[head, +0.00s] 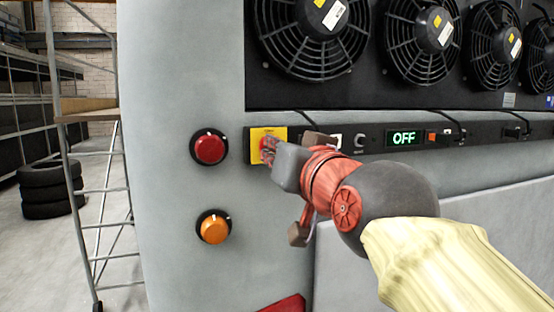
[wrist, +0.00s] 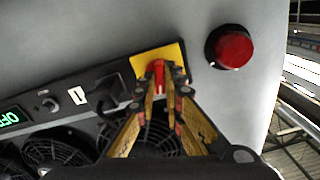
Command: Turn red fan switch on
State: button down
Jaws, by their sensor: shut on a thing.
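The red fan switch (wrist: 158,70) sits on a yellow plate (head: 256,135) at the left end of a black panel strip. In the wrist view the yellow plate (wrist: 142,65) surrounds the switch, which points along the gap between my fingers. My gripper (wrist: 162,92) is shut on the red switch, one finger on each side. In the head view my gripper (head: 270,150) comes from the right and covers much of the switch and plate. A green display (head: 403,137) on the strip reads OFF.
A round red knob (head: 209,147) and an orange knob (head: 213,227) are on the grey wall to the left. Several black fans (head: 420,42) are above the strip. A small orange switch (head: 432,137) is right of the display. A ladder (head: 105,180) and tires (head: 50,190) stand farther left.

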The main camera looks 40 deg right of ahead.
jog(key=shift+m+b, duration=4.35)
jog(key=shift+m, duration=3.15)
jog(key=c, duration=1.9)
grip_release()
jog(key=shift+s, duration=0.1)
jog(key=v, duration=0.7)
jog(key=shift+s, duration=0.2)
